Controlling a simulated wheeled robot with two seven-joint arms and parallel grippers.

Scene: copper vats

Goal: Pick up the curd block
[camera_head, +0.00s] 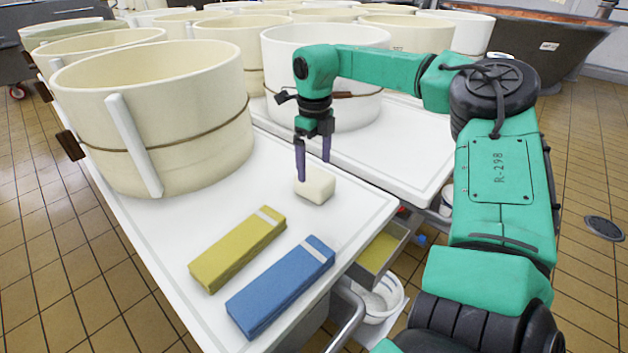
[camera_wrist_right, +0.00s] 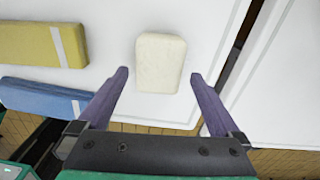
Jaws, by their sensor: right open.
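The curd block (camera_head: 316,187) is a small cream-white block with rounded edges. It lies on the white table top near the right edge. In the right wrist view the block (camera_wrist_right: 160,62) sits ahead of the fingertips, roughly centred between their lines. My right gripper (camera_head: 313,168) points down at the block and is open, its two purple fingers apart. In the right wrist view the open right gripper (camera_wrist_right: 159,76) holds nothing. I cannot tell from these views whether a finger touches the block. My left gripper does not show.
A yellow block (camera_head: 238,250) and a blue block (camera_head: 281,286), each with a pale stripe, lie on the white table (camera_head: 180,235) nearer the front. A large cream tub (camera_head: 190,115) stands behind at left. An open drawer (camera_head: 380,250) and a white bucket (camera_head: 378,297) are below at right.

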